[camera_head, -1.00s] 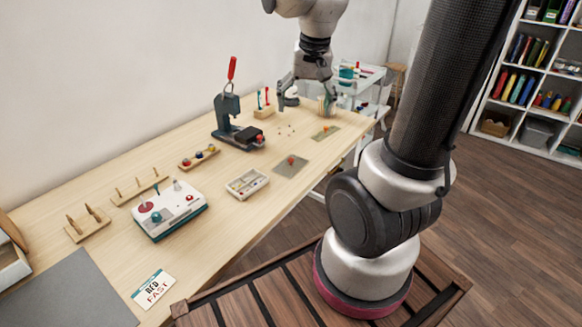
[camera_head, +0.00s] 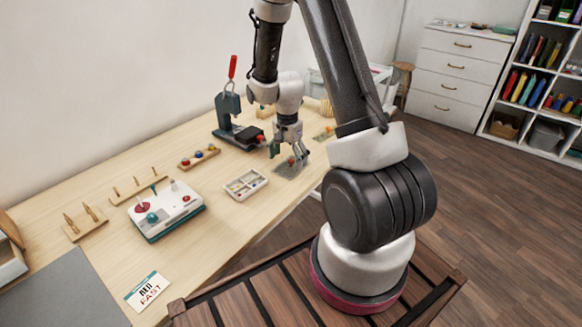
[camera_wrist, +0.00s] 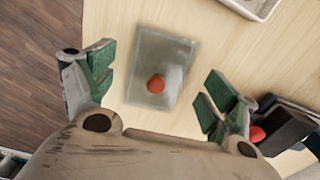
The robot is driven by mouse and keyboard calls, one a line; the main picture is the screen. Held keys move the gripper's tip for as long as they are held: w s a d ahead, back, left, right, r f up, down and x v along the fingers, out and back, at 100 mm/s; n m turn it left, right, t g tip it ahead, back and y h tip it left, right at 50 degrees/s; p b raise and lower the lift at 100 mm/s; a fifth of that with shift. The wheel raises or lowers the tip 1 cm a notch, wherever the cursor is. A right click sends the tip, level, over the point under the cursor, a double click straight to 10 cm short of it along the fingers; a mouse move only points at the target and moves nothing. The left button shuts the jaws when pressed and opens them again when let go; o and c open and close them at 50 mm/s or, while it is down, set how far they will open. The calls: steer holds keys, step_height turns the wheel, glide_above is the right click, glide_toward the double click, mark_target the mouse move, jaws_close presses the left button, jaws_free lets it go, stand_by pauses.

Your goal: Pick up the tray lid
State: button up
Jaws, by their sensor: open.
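In the head view the lid (camera_head: 287,172) is partly hidden by my gripper (camera_head: 289,153). My gripper in the wrist view (camera_wrist: 157,88) is open and empty, with its green-padded fingers apart on either side of the knob. It is above the lid; I cannot tell how high. The open compartment tray (camera_head: 244,185) sits to the left of the lid in the head view.
A dark press (camera_head: 228,120) with a red handle stands beside the lid; its base shows close to my right finger in the wrist view (camera_wrist: 285,128). A smaller plate with an orange-red knob (camera_head: 324,135) lies farther back. A white-and-teal device (camera_head: 168,212) stands left.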

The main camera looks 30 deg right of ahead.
step_height(320, 180, down, 2)
steer(key=shift+f, duration=0.2)
steer(key=c, duration=1.4)
steer(key=shift+s, duration=0.1)
steer(key=shift+c, duration=0.3)
